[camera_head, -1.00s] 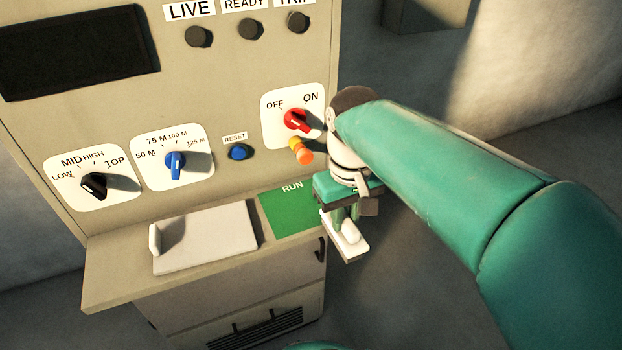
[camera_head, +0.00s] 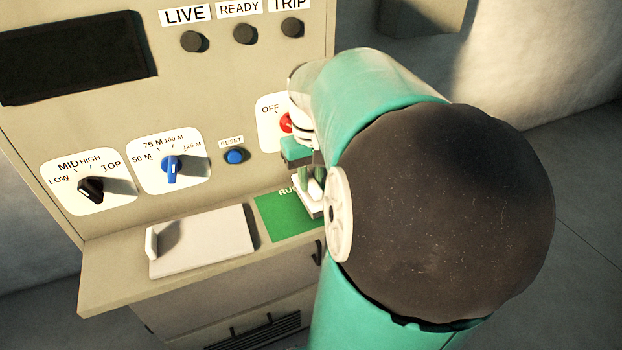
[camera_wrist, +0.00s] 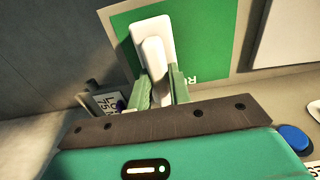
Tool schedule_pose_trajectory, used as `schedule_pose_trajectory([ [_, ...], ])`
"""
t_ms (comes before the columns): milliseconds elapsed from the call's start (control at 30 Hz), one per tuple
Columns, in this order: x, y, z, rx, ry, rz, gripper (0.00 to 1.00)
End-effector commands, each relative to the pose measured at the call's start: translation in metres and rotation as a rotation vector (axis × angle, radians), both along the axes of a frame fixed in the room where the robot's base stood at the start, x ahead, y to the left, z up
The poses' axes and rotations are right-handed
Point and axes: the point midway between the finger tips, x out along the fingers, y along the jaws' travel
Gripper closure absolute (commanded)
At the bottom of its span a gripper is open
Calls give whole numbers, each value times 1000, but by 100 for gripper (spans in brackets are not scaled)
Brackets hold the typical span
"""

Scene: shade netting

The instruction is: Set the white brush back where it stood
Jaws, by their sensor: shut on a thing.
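The white brush (camera_head: 311,200) is held by my gripper (camera_head: 308,177) at the right end of the console shelf. In the wrist view, the green fingers of my gripper (camera_wrist: 160,88) are shut on the handle of the white brush (camera_wrist: 152,48), with its flat white base beyond them. The brush overlaps the green RUN patch (camera_head: 280,216), which also shows in the wrist view (camera_wrist: 212,32). I cannot tell whether its base touches the shelf. My arm hides part of the shelf's right end.
A white plate with a raised left edge (camera_head: 205,240) lies on the shelf (camera_head: 110,285), left of the green patch. The console face behind carries a black knob (camera_head: 91,190), a blue knob (camera_head: 171,168), a blue RESET button (camera_head: 235,156) and a red switch (camera_head: 287,122) close to my gripper.

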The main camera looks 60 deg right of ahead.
Motion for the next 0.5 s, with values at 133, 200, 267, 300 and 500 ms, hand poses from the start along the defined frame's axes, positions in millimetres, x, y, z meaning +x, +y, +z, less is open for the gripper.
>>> schedule_pose_trajectory([
  [133,-1,0,-6,1,-1,1,100],
  [200,-1,0,-6,0,-1,1,100],
  [267,-1,0,-6,0,-1,1,100],
  [300,-1,0,-6,1,-1,1,100],
  [500,-1,0,-9,0,-1,1,67],
])
